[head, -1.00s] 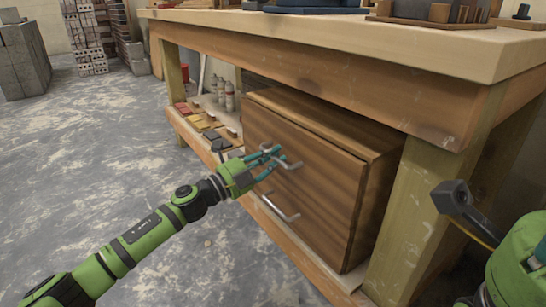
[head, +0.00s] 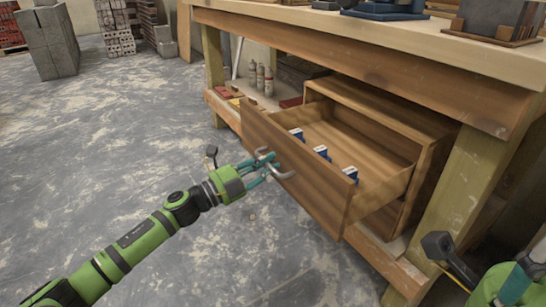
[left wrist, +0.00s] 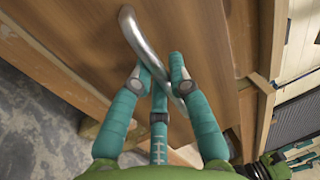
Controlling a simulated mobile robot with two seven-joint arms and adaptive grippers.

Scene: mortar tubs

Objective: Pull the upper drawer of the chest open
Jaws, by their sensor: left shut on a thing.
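The wooden chest (head: 385,103) stands on the low shelf under the workbench. Its upper drawer (head: 290,168) is pulled well out, and its inside shows with several small blue and white items (head: 321,153) near the front. My left gripper (head: 272,166) is shut on the drawer's metal handle (head: 285,175). In the left wrist view the teal fingers (left wrist: 166,78) close around the curved handle (left wrist: 137,40) against the wooden front. The lower drawer is mostly hidden behind the open one.
The workbench (head: 380,65) spans above the chest, with a thick leg (head: 450,185) at right. Spray bottles (head: 262,78) stand on the shelf left of the chest. Bricks and grey blocks (head: 50,42) stand at the far left. The concrete floor (head: 110,130) is clear at left.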

